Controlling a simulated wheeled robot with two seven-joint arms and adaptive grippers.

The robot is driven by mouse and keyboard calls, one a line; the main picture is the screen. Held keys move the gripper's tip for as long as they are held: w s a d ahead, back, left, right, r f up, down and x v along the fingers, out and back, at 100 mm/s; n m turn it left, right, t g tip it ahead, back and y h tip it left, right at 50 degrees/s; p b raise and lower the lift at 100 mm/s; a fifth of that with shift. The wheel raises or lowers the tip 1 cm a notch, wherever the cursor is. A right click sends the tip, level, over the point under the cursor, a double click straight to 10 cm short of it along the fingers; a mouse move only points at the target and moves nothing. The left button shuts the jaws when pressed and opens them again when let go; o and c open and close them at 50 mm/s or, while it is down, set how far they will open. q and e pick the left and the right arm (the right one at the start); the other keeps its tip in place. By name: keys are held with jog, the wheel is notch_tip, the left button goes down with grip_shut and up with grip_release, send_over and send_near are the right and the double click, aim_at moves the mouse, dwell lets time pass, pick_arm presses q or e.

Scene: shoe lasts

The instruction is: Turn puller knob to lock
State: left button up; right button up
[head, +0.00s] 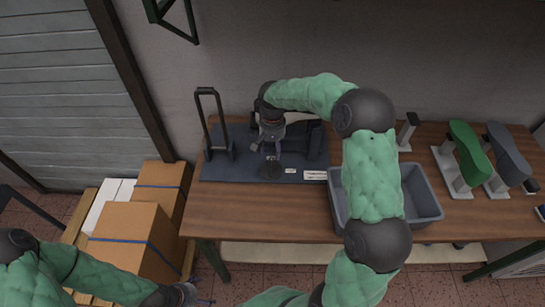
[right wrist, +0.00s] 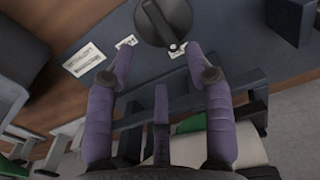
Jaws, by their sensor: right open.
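The puller (head: 222,170) is a dark blue-grey machine on the wooden table, with an upright black frame at its left. Its knob (head: 271,166) is a dark round disc near the front edge of the base. In the right wrist view the black knob (right wrist: 166,20) shows at the top, with a raised bar and a pale mark. My right gripper (head: 270,142) is above and close to the knob. Its purple fingers (right wrist: 159,52) are spread and empty, with the knob just beyond the tips. My left gripper (head: 184,293) is low at the left, its fingers unclear.
A grey bin (head: 423,192) stands right of the puller, partly behind my right arm. A green shoe last (head: 467,150) and a grey one (head: 508,152) stand on pale stands farther right. Cardboard boxes (head: 130,235) are stacked left of the table. The front table strip is clear.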

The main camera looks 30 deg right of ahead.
jog(key=shift+r, duration=1.65)
